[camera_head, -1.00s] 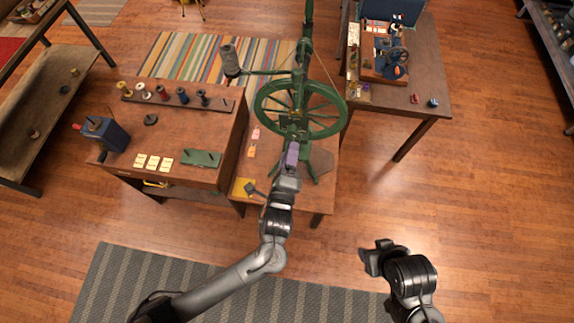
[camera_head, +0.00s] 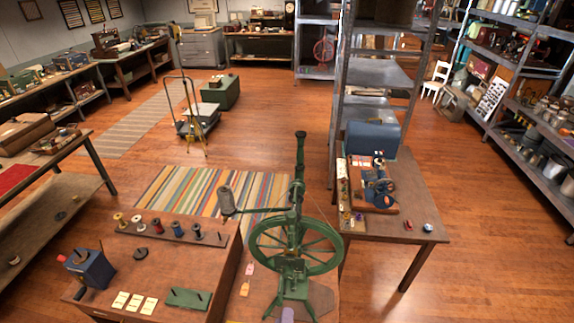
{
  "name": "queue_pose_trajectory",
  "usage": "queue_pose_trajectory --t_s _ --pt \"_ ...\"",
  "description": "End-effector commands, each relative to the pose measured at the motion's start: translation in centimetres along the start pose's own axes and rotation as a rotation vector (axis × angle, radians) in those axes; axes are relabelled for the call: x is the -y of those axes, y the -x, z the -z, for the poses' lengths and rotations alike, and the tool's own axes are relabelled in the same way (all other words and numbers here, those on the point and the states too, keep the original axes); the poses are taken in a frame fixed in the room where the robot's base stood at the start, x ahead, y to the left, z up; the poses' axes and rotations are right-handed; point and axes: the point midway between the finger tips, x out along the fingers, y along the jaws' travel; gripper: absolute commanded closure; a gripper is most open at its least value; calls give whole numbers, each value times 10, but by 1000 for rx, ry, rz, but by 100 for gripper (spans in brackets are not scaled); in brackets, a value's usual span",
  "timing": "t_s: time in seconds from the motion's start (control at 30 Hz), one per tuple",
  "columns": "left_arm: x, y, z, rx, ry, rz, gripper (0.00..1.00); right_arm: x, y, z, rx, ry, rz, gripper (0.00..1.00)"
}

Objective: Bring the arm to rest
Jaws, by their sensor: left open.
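My left gripper is almost wholly cut off by the bottom edge, in front of the green spinning wheel. A small purple piece (camera_head: 288,314) shows there, low in front of the wheel's base. I cannot tell whether it touches the gripper. My left arm's links are out of view. My right gripper and arm are not in view. The green spinning wheel (camera_head: 296,247) stands upright on a low wooden stand.
A wooden table (camera_head: 205,243) at the left holds several spools, a blue box (camera_head: 90,268) and a green plate (camera_head: 188,298). A table (camera_head: 415,215) at the right holds a small blue machine (camera_head: 378,186). A striped rug (camera_head: 180,190) and open floor lie behind.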

Motion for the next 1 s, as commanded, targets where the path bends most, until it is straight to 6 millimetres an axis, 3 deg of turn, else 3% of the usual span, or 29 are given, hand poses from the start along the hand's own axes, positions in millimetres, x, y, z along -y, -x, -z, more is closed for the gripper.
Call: queue_pose_trajectory --t_s 0.07,0.23,0.4,0.53,0.7,0.83,1.0 --pt "-26 17 -3 15 20 -65 38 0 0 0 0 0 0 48" --pt "-60 50 -47 81 181 -233 38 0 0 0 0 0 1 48" --pt "-89 93 -105 117 650 -537 38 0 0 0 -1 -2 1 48" --pt "-89 132 -141 207 963 -741 38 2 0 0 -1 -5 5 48" --pt "-72 171 -171 400 1239 -928 38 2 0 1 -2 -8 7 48" --pt "-66 196 -173 555 1370 -1032 38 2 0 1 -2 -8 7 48" --pt "-72 218 -167 725 1474 -1115 38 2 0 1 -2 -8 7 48"
